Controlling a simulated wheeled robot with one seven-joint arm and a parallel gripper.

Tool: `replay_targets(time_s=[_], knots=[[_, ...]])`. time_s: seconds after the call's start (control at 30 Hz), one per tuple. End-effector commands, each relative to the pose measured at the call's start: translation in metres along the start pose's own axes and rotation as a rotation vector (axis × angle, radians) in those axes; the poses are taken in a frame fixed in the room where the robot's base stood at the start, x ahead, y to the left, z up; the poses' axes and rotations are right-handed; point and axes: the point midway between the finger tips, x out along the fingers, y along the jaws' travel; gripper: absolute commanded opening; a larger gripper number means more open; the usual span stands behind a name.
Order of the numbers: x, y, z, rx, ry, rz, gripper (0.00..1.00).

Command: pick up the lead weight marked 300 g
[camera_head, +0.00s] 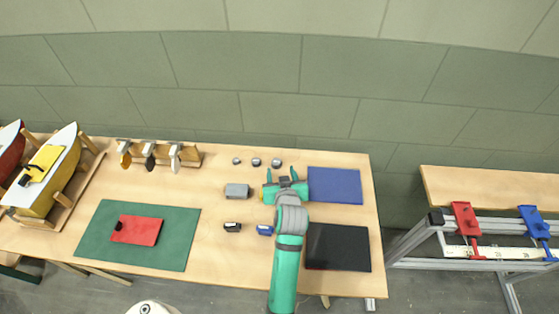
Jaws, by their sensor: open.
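Three small grey lead weights stand in a row near the back of the table: a left one (236,161), a middle one (256,162) and a right one (277,162). The left one looks the smallest. Their markings are too small to read, so I cannot tell which is the 300 g one. My gripper (282,174) is open, with its teal fingers apart and pointing toward the back. It is just in front of the right weight, and nothing shows between the fingers.
Beside my gripper are a grey block (237,191) and a blue mat (335,186). Nearer lie a black item (232,227), a blue item (265,230) and a dark panel (338,248). A propeller rack (188,150), green mat (90,235) and model boat (42,190) are left.

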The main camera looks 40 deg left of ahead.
Motion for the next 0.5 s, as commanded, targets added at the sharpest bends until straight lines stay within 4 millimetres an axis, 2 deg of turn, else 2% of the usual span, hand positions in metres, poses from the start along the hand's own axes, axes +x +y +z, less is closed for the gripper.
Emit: replay_targets(time_s=[0.1, 0.33, 0.5], knots=[[0.014, -0.002, 0.0, -0.002, -0.001, -0.003, 0.5], [0.029, -0.005, -0.003, -0.004, 0.0, -0.006, 0.5], [0.053, -0.005, -0.009, -0.002, 0.0, -0.004, 0.5]])
